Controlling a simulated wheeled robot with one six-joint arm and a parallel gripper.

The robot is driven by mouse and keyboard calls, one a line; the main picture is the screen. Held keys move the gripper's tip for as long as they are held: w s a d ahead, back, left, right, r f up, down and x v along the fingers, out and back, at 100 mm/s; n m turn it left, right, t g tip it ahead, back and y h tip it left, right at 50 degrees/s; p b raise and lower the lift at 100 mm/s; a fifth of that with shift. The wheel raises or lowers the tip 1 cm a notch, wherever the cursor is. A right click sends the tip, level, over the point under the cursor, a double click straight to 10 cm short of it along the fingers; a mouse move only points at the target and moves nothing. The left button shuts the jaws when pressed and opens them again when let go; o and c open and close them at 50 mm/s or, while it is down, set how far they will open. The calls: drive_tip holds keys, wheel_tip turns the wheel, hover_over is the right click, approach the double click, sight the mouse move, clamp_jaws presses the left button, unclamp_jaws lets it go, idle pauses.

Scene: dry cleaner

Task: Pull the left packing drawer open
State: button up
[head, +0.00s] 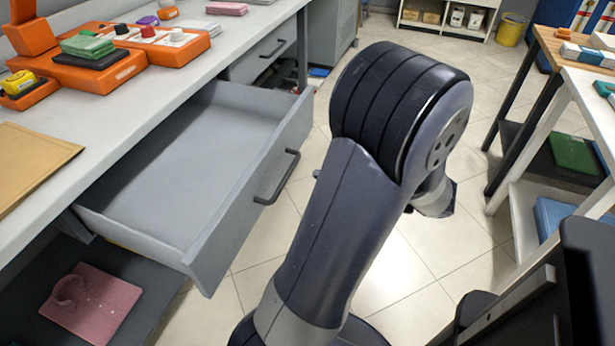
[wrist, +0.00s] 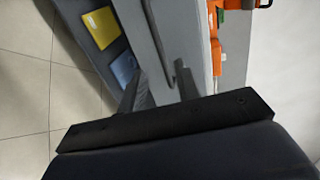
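The near grey drawer (head: 225,135) under the left bench, which I take as the left packing drawer, is pulled far out and looks empty. Its dark bar handle (head: 277,178) is free, with nothing holding it. In the head view my arm stands to the right of this drawer and hides my gripper. In the wrist view my gripper (wrist: 160,85) has its two fingers apart with nothing between them. A dark handle (wrist: 155,32) on a grey front lies beyond the fingertips; I cannot tell which drawer it belongs to.
A farther drawer (head: 262,52) is shut. The bench top (head: 110,125) carries orange trays (head: 85,75) and a brown envelope (head: 30,165). A pink item (head: 90,303) lies on the lower shelf. Tables (head: 540,85) stand on the right. Tiled floor (head: 415,275) is clear between.

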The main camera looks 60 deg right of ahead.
sight(287, 177)
drive_tip(key=shift+v, duration=1.25)
drive_tip(key=shift+b+x, duration=0.6)
drive_tip(key=shift+x, duration=5.4)
drive_tip(key=shift+r, duration=0.1)
drive_tip(key=shift+s, duration=0.1)
